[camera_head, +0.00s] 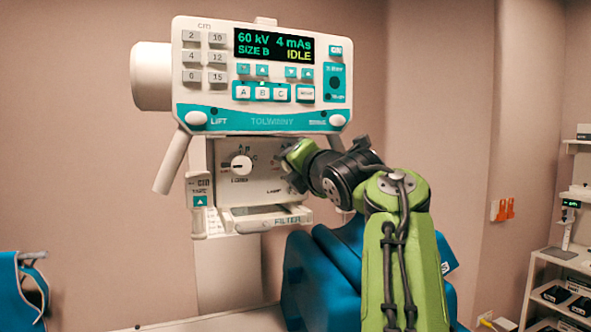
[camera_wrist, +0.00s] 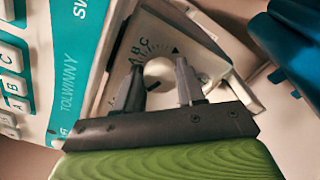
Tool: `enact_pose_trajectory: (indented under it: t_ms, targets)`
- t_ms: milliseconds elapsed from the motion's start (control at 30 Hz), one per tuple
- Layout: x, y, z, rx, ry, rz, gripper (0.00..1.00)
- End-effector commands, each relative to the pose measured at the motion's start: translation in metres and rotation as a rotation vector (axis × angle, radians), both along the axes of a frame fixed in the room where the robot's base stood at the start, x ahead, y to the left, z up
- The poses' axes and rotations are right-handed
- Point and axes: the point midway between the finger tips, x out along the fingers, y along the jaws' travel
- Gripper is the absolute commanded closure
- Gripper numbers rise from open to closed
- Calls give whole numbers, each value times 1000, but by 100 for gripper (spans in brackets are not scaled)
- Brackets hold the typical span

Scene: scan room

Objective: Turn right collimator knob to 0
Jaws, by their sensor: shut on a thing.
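The collimator (camera_head: 262,195) hangs below the control panel, its front face carrying the knobs. The right collimator knob (camera_wrist: 157,72) shows in the wrist view as a pale round knob with a dark pointer line toward the lower left. Letters including B and C and a dark triangle are printed around it. My gripper (camera_wrist: 159,76) has one finger on each side of this knob and is shut on it. In the head view my gripper (camera_head: 289,164) covers the right knob. The left knob (camera_head: 240,165) is uncovered, white, with its own letter scale. I cannot make out a 0 mark.
The control panel (camera_head: 262,122) overhangs the collimator closely; its screen reads 60 kV, 4 mAs, SIZE B, IDLE. A FILTER tray (camera_head: 265,222) juts out below. A handle (camera_head: 172,163) hangs at left. Blue padded furniture (camera_head: 318,275) stands below right. Shelves (camera_head: 562,270) stand far right.

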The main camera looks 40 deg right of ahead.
Motion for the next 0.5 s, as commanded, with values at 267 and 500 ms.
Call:
enact_pose_trajectory:
  t_ms: [267,500]
  targets:
    - [1,0,-1,-199,53,0,92]
    - [1,0,0,-301,80,1,92]
